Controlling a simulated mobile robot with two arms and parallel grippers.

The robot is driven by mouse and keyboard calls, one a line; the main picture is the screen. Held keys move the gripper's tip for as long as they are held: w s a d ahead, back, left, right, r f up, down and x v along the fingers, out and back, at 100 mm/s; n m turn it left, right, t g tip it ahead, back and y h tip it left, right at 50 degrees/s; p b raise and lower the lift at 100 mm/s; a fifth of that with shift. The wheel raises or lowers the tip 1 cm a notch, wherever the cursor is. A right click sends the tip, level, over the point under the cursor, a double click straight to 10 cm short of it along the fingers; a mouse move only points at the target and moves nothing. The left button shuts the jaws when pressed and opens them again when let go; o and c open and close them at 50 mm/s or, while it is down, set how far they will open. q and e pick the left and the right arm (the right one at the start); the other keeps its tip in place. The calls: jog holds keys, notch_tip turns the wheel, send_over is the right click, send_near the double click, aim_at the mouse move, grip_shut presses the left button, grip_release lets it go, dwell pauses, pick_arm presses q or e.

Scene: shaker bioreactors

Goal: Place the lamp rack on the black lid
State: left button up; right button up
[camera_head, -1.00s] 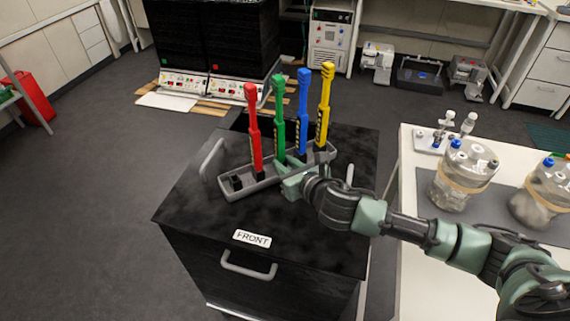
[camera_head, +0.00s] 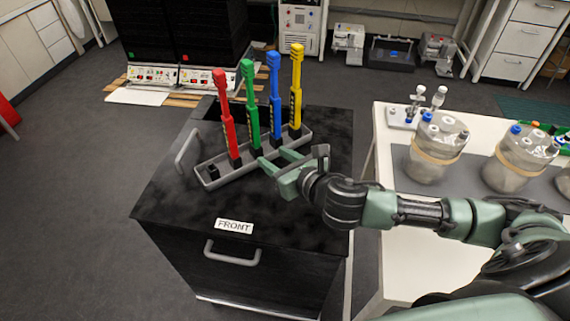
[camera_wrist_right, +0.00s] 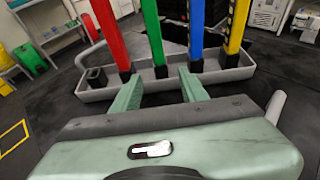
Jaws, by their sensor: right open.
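The lamp rack (camera_head: 212,181) is a long grey tray holding red, green, blue and yellow upright lamps. It rests on the black lid (camera_head: 180,212), which carries a FRONT label, and lies slantwise towards the lid's back. My right gripper (camera_head: 272,160) is open at the rack's near side, fingers pointing at it. In the right wrist view the two fingers (camera_wrist_right: 160,88) reach the rack's near wall (camera_wrist_right: 100,96), apart from each other with nothing clamped between them. I cannot tell whether they touch the wall. My left gripper is not in view.
The lid's box has a grey front handle (camera_head: 232,254) and a side handle (camera_head: 187,150). A white table (camera_head: 395,270) with glass vessels (camera_head: 437,147) stands at the right. The lid's front part is bare. Open floor lies to the left.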

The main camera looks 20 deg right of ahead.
jog(key=shift+v, duration=2.35)
